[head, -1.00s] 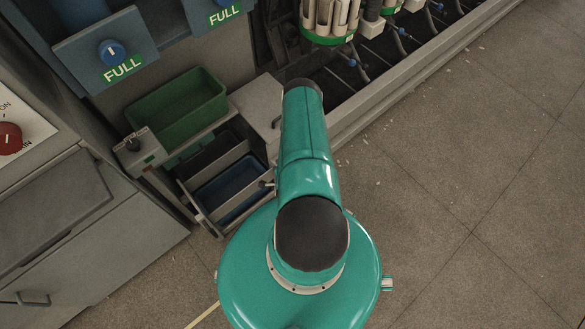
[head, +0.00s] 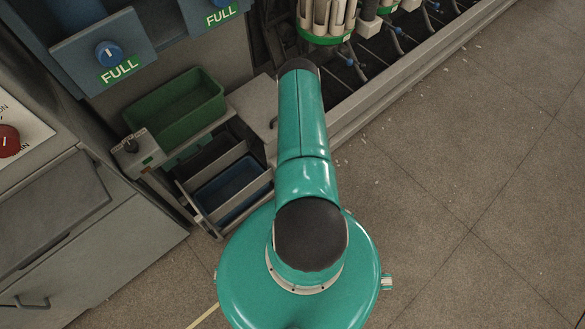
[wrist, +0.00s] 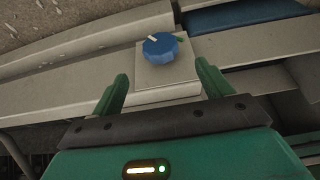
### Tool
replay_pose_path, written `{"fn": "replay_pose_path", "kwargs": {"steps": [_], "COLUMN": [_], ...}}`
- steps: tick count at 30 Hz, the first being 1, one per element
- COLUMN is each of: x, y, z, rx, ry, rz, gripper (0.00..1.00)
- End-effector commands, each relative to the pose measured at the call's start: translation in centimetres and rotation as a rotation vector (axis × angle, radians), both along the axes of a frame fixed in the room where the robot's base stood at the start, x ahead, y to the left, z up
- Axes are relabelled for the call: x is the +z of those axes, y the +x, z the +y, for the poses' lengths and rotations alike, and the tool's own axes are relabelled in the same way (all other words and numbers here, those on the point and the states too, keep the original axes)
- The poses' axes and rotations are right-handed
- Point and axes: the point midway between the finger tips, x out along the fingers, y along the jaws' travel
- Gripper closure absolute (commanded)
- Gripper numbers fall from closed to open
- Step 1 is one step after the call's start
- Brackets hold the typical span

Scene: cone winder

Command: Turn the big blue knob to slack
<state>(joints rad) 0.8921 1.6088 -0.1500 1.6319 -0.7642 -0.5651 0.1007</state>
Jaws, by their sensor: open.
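A blue knob (wrist: 160,47) with a white pointer line sits on a pale square plate (wrist: 168,75) in the wrist view. Its pointer aims to the upper left, and a small green mark shows at its right. My gripper (wrist: 162,73) is open, its two green fingers apart on the near side of the knob, one toward each side of the plate. Neither finger touches the knob. In the head view my arm hides my gripper, and I cannot make out this knob there. No word for slack is readable.
In the head view another blue knob (head: 109,54) sits on a blue-grey panel above a FULL label (head: 119,70). A green bin (head: 176,108), a blue tray (head: 230,185) and a red knob (head: 8,141) are at the left. The floor (head: 450,190) at the right is open.

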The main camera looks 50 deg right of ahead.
Motion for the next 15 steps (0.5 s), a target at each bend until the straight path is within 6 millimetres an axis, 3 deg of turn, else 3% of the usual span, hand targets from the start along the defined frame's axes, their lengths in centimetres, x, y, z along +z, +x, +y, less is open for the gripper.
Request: {"fn": "replay_pose_path", "kwargs": {"steps": [9, 15], "x": [-5.7, -7.8], "y": [2.2, 3.2], "z": [-0.4, -0.6], "rx": [-0.001, -0.001], "ry": [0.001, 0.001], "rz": [-0.001, -0.001], "gripper": [0.22, 0.22]}}
